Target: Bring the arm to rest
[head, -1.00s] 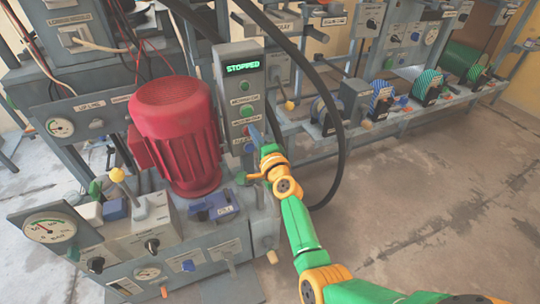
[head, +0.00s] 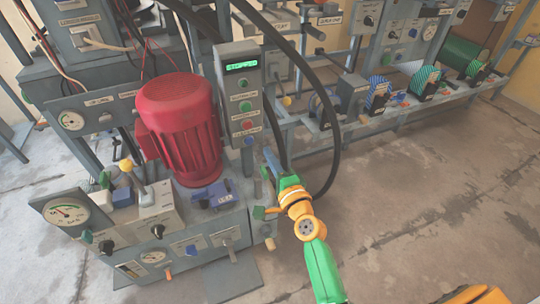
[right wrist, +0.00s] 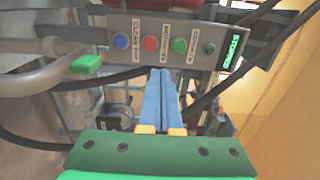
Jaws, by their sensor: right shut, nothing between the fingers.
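My right arm (head: 321,268), green and orange, comes in from the lower right of the head view. Its gripper (head: 270,155) has blue fingers and stands in front of and below the grey control panel (head: 242,75), apart from it. The right wrist view shows the two blue fingers (right wrist: 159,78) shut together with nothing between them. There the panel (right wrist: 255,38) lies beyond the fingertips, with a blue, a red and green buttons. Its display (right wrist: 234,48) reads STOPPED. My left gripper is not in view.
A red motor (head: 180,128) stands left of the panel on a grey bench with a gauge (head: 65,213) and levers. A black hose (head: 325,165) loops down behind my gripper. A grey handle with a green end (right wrist: 87,64) is close at left in the wrist view. Open floor (head: 450,190) lies to the right.

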